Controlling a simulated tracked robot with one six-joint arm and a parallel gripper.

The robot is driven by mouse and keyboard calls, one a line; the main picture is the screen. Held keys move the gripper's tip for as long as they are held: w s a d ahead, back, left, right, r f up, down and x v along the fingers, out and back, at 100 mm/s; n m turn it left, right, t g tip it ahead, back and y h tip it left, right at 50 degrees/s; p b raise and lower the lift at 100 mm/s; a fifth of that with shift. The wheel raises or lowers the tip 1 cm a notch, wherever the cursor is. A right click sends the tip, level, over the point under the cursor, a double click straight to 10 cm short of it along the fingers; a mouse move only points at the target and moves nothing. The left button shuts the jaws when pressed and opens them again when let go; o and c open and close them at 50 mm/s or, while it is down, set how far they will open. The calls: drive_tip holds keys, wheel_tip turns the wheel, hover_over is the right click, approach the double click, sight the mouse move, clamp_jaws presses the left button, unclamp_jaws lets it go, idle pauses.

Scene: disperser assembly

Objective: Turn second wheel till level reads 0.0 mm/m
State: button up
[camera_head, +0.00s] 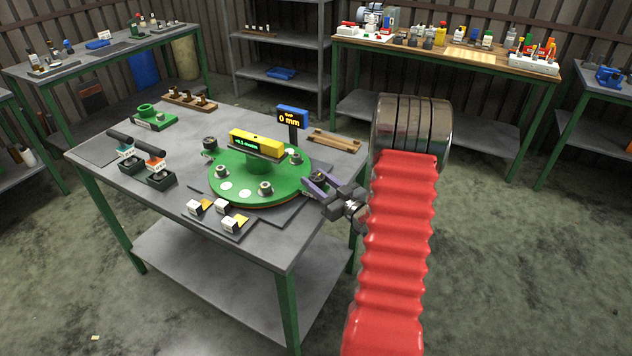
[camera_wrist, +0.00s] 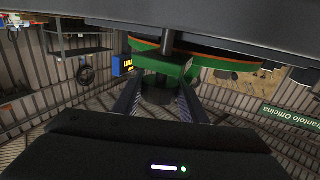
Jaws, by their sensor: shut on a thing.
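The green round plate (camera_head: 225,183) sits on the grey table, with several grey knobs and white discs on top. The yellow level (camera_head: 257,144) lies across its raised middle; its small green display seems to read about +0.1, but the digits are too small to be sure. My gripper (camera_head: 318,187) is at the plate's right edge, low by the table. In the wrist view my gripper (camera_wrist: 158,105) has its two fingers on either side of a dark round wheel (camera_wrist: 158,88) under the green plate, and is shut on it. The wheel is hidden in the head view.
A blue display (camera_head: 292,118) reading "0 mm" stands behind the plate. White blocks (camera_head: 229,222) lie on a dark pad in front. Two dark-handled tools (camera_head: 150,158) stand at left, and a green flanged part (camera_head: 149,115) at back left. A wooden tray (camera_head: 334,141) lies at back right.

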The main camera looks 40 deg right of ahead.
drive_tip(key=shift+n+y, duration=0.4)
drive_tip(key=shift+y, duration=0.3)
drive_tip(key=shift+n+y, duration=1.1)
drive_tip(key=shift+y, duration=0.4)
drive_tip(key=o, duration=1.1)
drive_tip(key=shift+c, duration=0.2)
drive_tip(key=s+d, duration=0.2)
drive_tip(key=s, duration=1.1)
drive_tip(key=shift+s+d, duration=0.25)
drive_tip(key=shift+d, duration=0.15)
